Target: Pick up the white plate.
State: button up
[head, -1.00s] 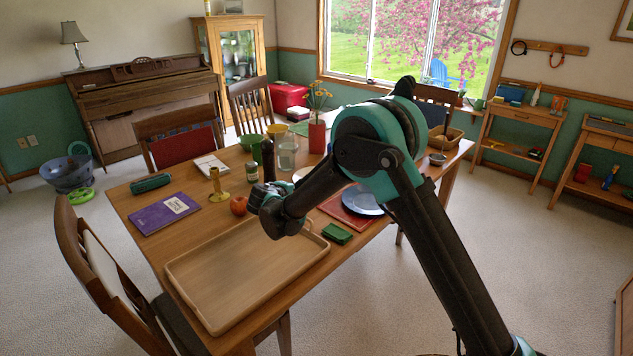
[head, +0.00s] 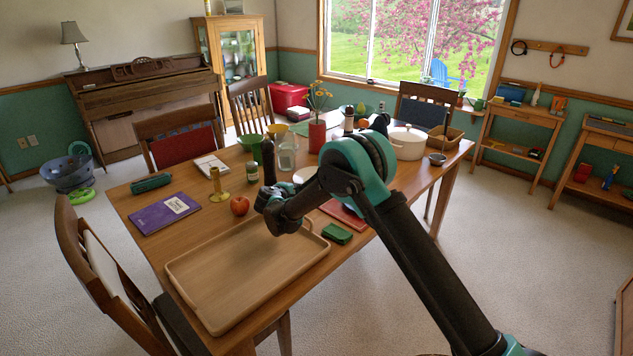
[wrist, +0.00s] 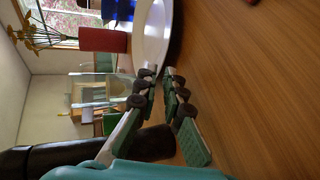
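The white plate (head: 305,174) lies on the table, partly hidden behind my arm in the head view. In the wrist view the white plate (wrist: 152,30) shows on the wooden table top, cut off by the upper picture edge. My gripper (wrist: 160,72) has its two fingers a small gap apart, with nothing clearly between them. The fingertips are close to the near rim of the plate; whether they touch it I cannot tell. In the head view the fingers are mostly hidden behind my wrist.
A dark bottle (head: 268,160), a glass jar (head: 287,155) and a red vase (head: 317,136) stand close to the plate. A white pot (head: 407,145) stands at the right.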

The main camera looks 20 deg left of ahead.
jog(key=shift+x, duration=2.7)
jog(key=shift+d, duration=0.15)
grip_shut()
